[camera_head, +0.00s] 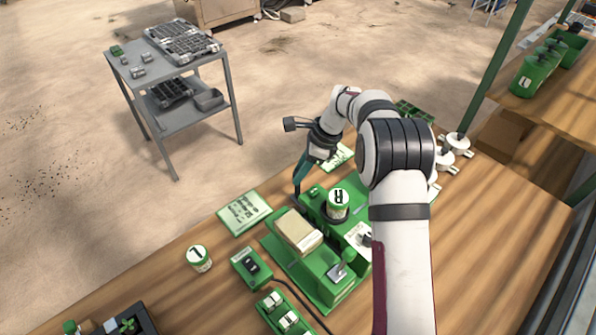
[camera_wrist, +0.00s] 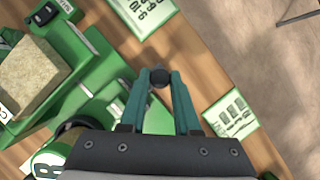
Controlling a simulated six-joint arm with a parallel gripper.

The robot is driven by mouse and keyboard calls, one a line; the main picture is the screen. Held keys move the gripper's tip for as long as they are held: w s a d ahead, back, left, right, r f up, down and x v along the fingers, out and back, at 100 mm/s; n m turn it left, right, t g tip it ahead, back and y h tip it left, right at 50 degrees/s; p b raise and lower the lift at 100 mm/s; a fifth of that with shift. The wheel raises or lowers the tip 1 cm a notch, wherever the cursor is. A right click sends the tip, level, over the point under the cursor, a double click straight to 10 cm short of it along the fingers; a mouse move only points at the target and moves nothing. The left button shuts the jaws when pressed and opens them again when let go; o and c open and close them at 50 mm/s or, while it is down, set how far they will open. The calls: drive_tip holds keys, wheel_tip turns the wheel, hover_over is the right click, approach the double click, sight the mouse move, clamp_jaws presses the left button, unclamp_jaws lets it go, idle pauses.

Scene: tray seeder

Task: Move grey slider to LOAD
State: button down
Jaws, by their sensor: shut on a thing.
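The green tray seeder (camera_head: 325,285) stands on the wooden bench. My gripper (camera_head: 298,190) reaches down at its far left corner, with teal fingers. In the wrist view my gripper (camera_wrist: 160,80) is shut on a dark grey round knob (camera_wrist: 159,78), which looks like the top of the grey slider. The slider's body and track are mostly hidden below the fingers. I cannot read a LOAD mark in either view. A green and white canister marked R (camera_head: 338,204) stands on the seeder, to the right of the fingers.
A tan block (camera_head: 298,231) sits on the seeder. A green and white card (camera_head: 244,212) lies to its left, and a canister marked L (camera_head: 198,258) stands nearby. A switch box (camera_head: 251,267) with a cable is in front. Another card (camera_wrist: 231,115) lies right of the fingers.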

drive_tip(key=w+d, duration=0.6)
drive_tip(key=shift+w+d, duration=0.3)
drive_tip(key=shift+d, duration=0.05)
drive_tip(key=c, duration=0.6)
unclamp_jaws()
drive_tip(key=v, duration=0.7)
drive_tip(key=shift+d+r, duration=0.15)
drive_tip(key=shift+r, duration=0.05)
